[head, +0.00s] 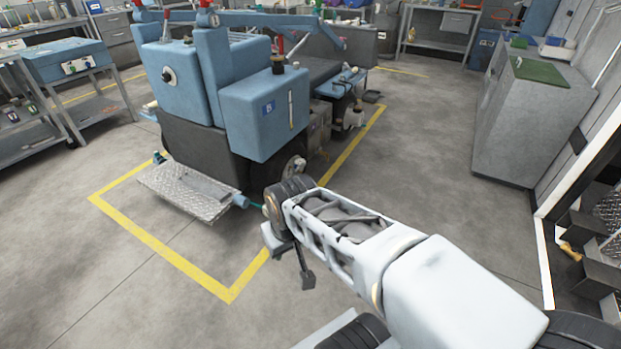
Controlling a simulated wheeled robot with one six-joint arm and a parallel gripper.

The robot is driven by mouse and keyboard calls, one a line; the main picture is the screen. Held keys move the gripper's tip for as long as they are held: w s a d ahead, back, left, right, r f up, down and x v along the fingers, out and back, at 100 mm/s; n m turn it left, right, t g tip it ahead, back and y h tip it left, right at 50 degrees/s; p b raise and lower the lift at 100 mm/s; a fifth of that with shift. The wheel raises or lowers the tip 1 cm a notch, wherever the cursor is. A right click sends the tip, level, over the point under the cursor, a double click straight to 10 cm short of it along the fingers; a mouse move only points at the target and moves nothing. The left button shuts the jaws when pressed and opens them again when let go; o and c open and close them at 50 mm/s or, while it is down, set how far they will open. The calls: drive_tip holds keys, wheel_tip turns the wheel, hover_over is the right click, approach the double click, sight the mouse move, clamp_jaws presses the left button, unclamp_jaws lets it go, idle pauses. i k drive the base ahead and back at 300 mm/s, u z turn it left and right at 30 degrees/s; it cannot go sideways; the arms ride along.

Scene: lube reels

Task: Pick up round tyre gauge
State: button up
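I cannot pick out a round tyre gauge in the head view; many items on the cart and benches are too small to tell. My gripper (290,262) hangs at the end of my pale arm, over the floor near the front right of the blue service cart (262,112). It is partly hidden by the wrist, and its finger opening does not show clearly. I see nothing held in it.
A silver tread-plate step (187,190) juts from the cart's front, inside a yellow floor line (170,255). A grey cabinet (530,120) with a green mat stands at right. A metal shelf trolley (70,90) stands at left. The floor between cart and cabinet is clear.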

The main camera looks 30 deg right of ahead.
sight(301, 163)
drive_tip(key=u, duration=0.3)
drive_tip(key=k, duration=0.3)
drive_tip(key=z, duration=1.6)
drive_tip(key=i, duration=1.7)
drive_tip(key=u, duration=1.05)
drive_tip(key=i, duration=0.75)
drive_tip(key=u, duration=0.85)
